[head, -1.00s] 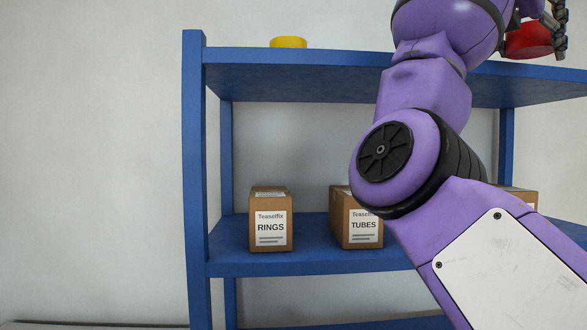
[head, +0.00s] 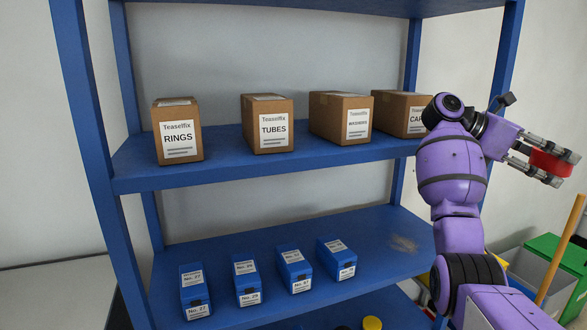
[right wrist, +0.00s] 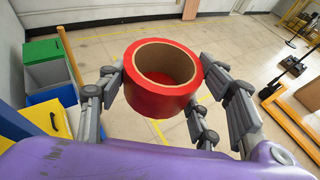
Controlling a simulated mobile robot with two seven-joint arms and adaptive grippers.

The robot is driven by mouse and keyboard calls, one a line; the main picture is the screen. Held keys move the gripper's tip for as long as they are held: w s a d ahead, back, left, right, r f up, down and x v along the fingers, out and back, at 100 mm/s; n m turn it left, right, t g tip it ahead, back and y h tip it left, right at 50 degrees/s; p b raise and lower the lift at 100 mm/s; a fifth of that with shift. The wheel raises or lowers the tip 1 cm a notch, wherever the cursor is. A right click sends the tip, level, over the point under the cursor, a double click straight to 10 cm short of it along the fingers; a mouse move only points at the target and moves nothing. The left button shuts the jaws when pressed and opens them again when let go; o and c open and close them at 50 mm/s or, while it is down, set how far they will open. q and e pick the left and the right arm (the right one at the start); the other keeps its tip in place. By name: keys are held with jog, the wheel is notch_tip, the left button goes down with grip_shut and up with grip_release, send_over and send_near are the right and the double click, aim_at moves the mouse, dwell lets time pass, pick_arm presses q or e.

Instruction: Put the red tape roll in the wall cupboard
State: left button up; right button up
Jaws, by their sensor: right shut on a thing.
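The red tape roll (head: 551,163) is held by my right gripper (head: 556,165), in front of and to the right of the blue shelf rack in the head view. No wall cupboard shows in either view. My left gripper is out of view.
The blue shelf rack (head: 88,150) bears several cardboard boxes (head: 268,125) on its middle shelf and several blue bins (head: 293,268) on a lower one. A green-lidded bin (head: 558,250) and a wooden pole (head: 560,250) stand at right. Open floor (right wrist: 205,50) shows in the wrist view.

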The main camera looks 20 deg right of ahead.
notch_tip(320, 180, down, 9)
jog(key=s, duration=0.3)
jog(key=w+d+f+n+t+h, duration=0.1)
jog(key=w+d+f+n+t, duration=0.2)
jog(key=f+n+t, duration=0.25)
jog(key=w+d+f+n+t+h, duration=0.1)
jog(key=w+d+f+n+t, duration=0.2)
jog(key=f+n+t, duration=0.25)
jog(key=w+a+f+n+t+y, duration=0.25)
jog(key=a+f, duration=0.35)
jog(key=a, duration=0.4)
jog(key=w+a+f+n+t+y, duration=0.1)
jog(key=a+f+t, duration=0.2)
jog(key=a+f, duration=0.55)
jog(key=s+a+r+n+t+y, duration=0.1)
jog(key=a+n, duration=0.1)
jog(key=a, duration=1.3)
jog(key=s+a+r+n+t+y, duration=0.1)
jog(key=a+r+t+y, duration=0.1)
jog(key=a, duration=1.3)
jog(key=s+a+r+n, duration=0.1)
jog(key=s+a+r, duration=0.1)
jog(key=a+r, duration=0.4)
notch_tip(320, 180, up, 10)
jog(key=w+a+n+t+y, duration=0.1)
jog(key=w+n+y, duration=0.1)
jog(key=y, duration=0.1)
jog(key=shift+w+a, duration=0.15)
jog(key=shift+a, duration=0.1)
